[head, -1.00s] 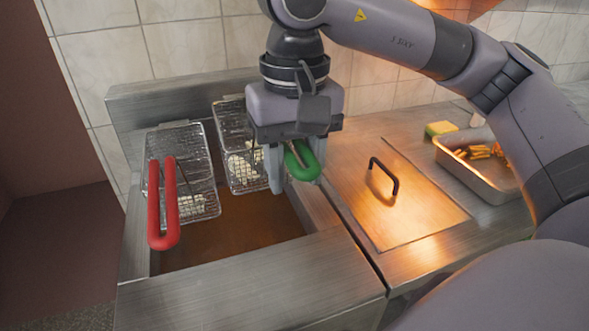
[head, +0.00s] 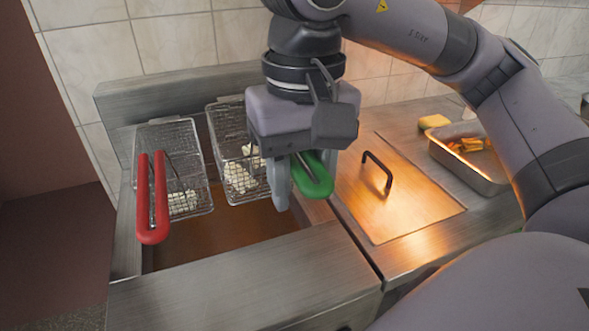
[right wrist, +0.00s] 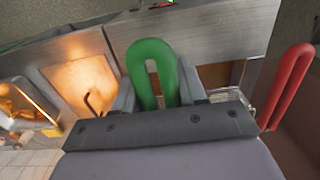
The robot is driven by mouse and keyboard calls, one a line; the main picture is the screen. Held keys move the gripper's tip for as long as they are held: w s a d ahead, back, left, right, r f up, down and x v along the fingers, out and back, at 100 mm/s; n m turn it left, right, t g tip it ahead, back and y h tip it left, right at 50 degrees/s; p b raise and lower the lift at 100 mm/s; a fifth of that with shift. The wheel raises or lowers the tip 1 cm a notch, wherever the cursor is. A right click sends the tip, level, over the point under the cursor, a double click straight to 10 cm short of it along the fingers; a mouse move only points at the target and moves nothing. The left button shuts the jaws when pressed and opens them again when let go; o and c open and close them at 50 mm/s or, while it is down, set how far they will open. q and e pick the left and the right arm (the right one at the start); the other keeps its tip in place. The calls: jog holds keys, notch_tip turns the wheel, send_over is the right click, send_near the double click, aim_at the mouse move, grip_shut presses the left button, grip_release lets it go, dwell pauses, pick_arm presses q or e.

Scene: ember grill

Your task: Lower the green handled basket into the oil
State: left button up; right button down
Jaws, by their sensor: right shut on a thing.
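The green handle (head: 318,183) belongs to a wire basket (head: 234,150) holding pale food pieces. My right gripper (head: 303,178) is shut on this handle, which also shows in the right wrist view (right wrist: 140,75). The basket is at the back right of the fryer well, and its bottom appears above the brown oil (head: 225,225). The gripper hides the joint between handle and basket. I cannot tell whether the basket touches the back wall. My left gripper is not in view.
A second wire basket (head: 178,150) with a red handle (head: 150,205) is close on the left. A steel lid (head: 405,210) with a dark handle lies to the right. Beyond it are a food tray (head: 475,170) and a yellow block (head: 434,122).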

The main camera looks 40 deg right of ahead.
jog(key=shift+s, duration=0.1)
jog(key=b, duration=1)
send_over(296, 295)
notch_tip(296, 295, down, 11)
jog(key=shift+g, duration=0.3)
notch_tip(296, 295, down, 9)
jog(key=b, duration=0.7)
jog(key=shift+f+b, duration=0.15)
jog(key=shift+b, duration=0.2)
jog(key=shift+f+b, duration=0.45)
jog(key=shift+f, duration=0.1)
jog(key=shift+f+b, duration=0.6)
jog(key=shift+f, duration=0.1)
jog(key=c, duration=0.5)
grip_release()
jog(key=shift+c, duration=0.2)
jog(key=shift+r, duration=0.1)
notch_tip(296, 295, up, 7)
jog(key=p, duration=0.2)
jog(key=shift+w+p, duration=0.3)
jog(key=shift+p, duration=0.05)
